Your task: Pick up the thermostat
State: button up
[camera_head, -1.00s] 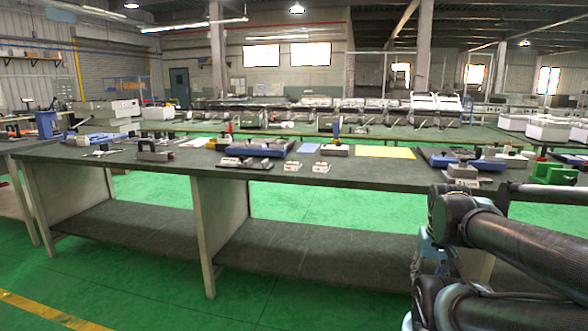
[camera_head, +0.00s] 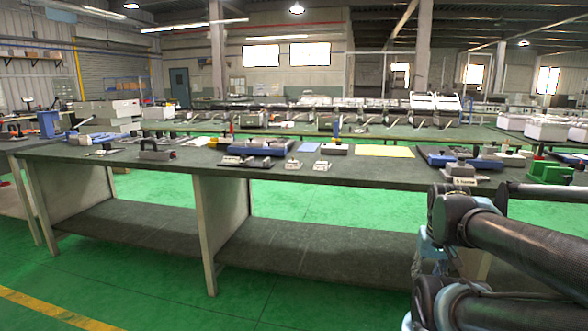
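Two small pale parts lie side by side near the front edge of the long dark workbench (camera_head: 130,161): a left one (camera_head: 293,164) and a right one (camera_head: 321,166). They are too small to tell whether either is the thermostat. A dark flat holder with small parts (camera_head: 246,162) lies just left of them. My arm is folded at the lower right, well apart from these parts. My gripper cannot be made out.
A blue fixture (camera_head: 257,148) stands behind the small parts, and a yellow sheet (camera_head: 384,151) lies to their right. A dark handled block (camera_head: 155,151) stands at the left. A green block (camera_head: 551,172) is at far right. Green floor lies before the bench.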

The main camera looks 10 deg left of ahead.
aim_at(293, 164)
jog(key=z, duration=0.05)
jog(key=k, duration=1)
jog(key=u, duration=0.85)
jog(key=i, duration=2.25)
jog(key=z, duration=0.75)
